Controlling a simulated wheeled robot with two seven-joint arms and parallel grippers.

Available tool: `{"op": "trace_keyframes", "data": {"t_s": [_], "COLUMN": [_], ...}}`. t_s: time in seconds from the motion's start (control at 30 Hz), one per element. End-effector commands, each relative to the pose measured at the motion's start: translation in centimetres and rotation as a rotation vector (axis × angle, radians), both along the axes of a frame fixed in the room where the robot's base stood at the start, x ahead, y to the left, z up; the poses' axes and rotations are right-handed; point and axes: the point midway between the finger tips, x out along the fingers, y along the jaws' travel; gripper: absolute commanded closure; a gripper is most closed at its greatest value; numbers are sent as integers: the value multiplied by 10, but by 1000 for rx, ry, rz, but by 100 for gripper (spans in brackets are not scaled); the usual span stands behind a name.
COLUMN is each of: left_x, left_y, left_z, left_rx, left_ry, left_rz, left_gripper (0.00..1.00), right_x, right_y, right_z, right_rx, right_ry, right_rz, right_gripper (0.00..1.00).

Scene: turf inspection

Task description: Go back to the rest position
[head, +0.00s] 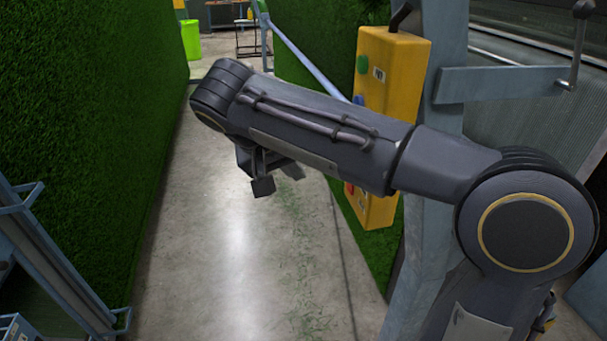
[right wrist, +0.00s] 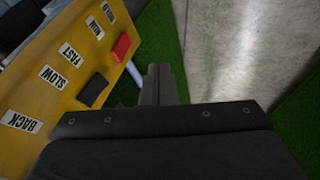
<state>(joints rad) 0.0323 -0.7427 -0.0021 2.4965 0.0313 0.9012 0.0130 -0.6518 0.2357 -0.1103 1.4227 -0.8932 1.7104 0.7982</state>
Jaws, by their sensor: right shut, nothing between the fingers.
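My right arm reaches across the head view from the right. My right gripper (head: 265,182) hangs below its wrist, over the concrete floor and left of the yellow control box (head: 410,70). The gripper is shut and empty; in the right wrist view its fingers (right wrist: 160,85) are together, beside the box's labelled face (right wrist: 60,110). That view shows a red button (right wrist: 122,46), a black button (right wrist: 95,88) and labels such as BACK, SLOW and FAST. The head view shows a green button (head: 362,64). My forearm hides part of the box. My left gripper is not in view.
A turf wall (head: 90,120) stands on the left, and more turf (head: 310,50) hangs behind the box. A grey metal post (head: 435,200) carries the box. A blue-grey frame (head: 60,260) is at lower left. The concrete floor (head: 215,260) between is clear.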

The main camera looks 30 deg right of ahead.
Motion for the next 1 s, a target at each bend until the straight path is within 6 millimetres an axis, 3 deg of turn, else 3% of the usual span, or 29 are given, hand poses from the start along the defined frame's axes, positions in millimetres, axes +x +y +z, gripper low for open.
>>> {"op": "trace_keyframes", "data": {"t_s": [0.5, 0.63, 0.77, 0.83, 1.0], "left_x": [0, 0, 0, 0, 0], "left_y": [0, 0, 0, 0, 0], "left_z": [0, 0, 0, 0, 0], "left_rx": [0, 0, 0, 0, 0], "left_ry": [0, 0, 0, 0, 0], "left_rz": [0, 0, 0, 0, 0], "left_gripper": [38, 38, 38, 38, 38], "right_x": [0, -10, -45, -75, -148], "right_y": [1, -10, -34, -41, -30], "right_z": [1, -10, -45, -70, -124], "right_rx": [1, 47, 204, 326, 600], "right_ry": [0, 27, 91, 107, 35], "right_rz": [1, 27, 115, 181, 307], "right_gripper": [100, 100, 100, 100, 100]}}
